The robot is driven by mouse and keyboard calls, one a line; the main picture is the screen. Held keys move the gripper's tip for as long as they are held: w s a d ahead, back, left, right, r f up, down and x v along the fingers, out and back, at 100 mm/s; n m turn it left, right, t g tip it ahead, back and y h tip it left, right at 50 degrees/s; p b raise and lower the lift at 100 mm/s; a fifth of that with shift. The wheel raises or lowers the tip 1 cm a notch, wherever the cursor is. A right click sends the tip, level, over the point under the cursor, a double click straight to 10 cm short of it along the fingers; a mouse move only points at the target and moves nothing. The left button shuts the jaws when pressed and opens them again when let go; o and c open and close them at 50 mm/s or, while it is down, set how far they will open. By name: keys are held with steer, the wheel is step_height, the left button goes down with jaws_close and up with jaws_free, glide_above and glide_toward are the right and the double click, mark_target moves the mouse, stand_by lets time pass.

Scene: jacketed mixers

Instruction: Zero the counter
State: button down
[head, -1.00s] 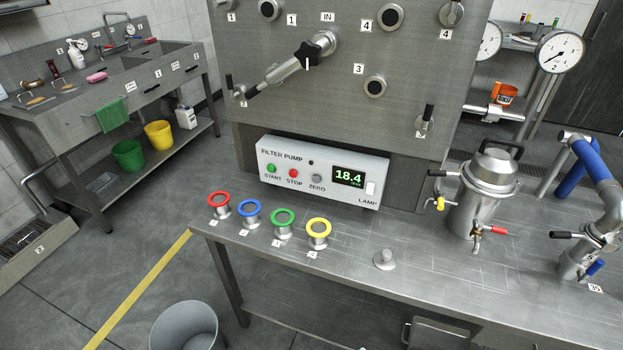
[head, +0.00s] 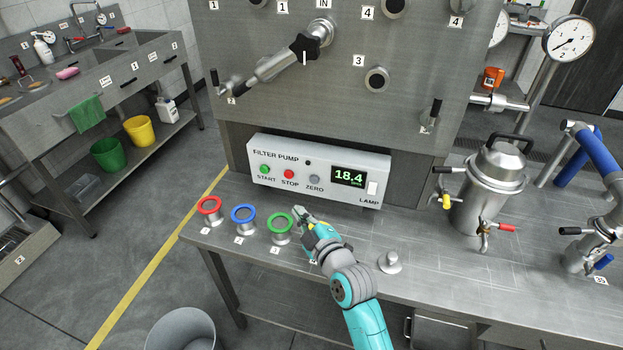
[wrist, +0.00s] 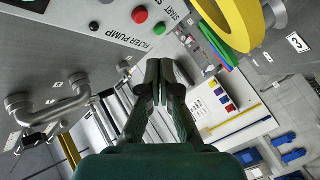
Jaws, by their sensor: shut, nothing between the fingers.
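The filter pump panel (head: 318,170) is a pale box on the bench against the steel cabinet. Its display (head: 348,177) reads 18.4 in green. The grey ZERO button (head: 314,179) sits left of the display, with the red STOP button (head: 289,174) and green START button (head: 264,169) further left. My gripper (head: 299,211) is shut and empty, in front of and below the panel, apart from it. In the wrist view the shut fingers (wrist: 158,72) are below the START button (wrist: 157,29) and STOP button (wrist: 140,15); I cannot make out the ZERO button there.
Red (head: 209,205), blue (head: 243,214) and green (head: 281,223) ringed ports stand along the bench front. A yellow ring (wrist: 247,22) is close to my gripper in the wrist view. A metal knob (head: 390,262) and a lidded vessel (head: 490,190) stand right.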

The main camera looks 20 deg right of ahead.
stand_by(0.3)
steer(key=shift+w+d, duration=0.85)
steer(key=shift+w, duration=0.35)
steer(key=shift+w+d, duration=0.9)
steer(key=shift+w, duration=0.25)
steer(key=shift+w+d, duration=0.85)
steer(key=shift+w, duration=0.35)
steer(key=shift+w, duration=0.1)
steer(key=shift+w+d, duration=0.25)
steer(key=shift+w+d, duration=0.25)
steer(key=shift+w, duration=0.1)
steer(key=shift+s, duration=0.1)
steer(key=shift+s+a, duration=0.5)
steer(key=shift+s, duration=0.1)
steer(key=shift+s+a, duration=0.75)
steer(key=shift+s, duration=0.3)
steer(key=shift+s+a, duration=0.7)
steer(key=shift+s, duration=0.3)
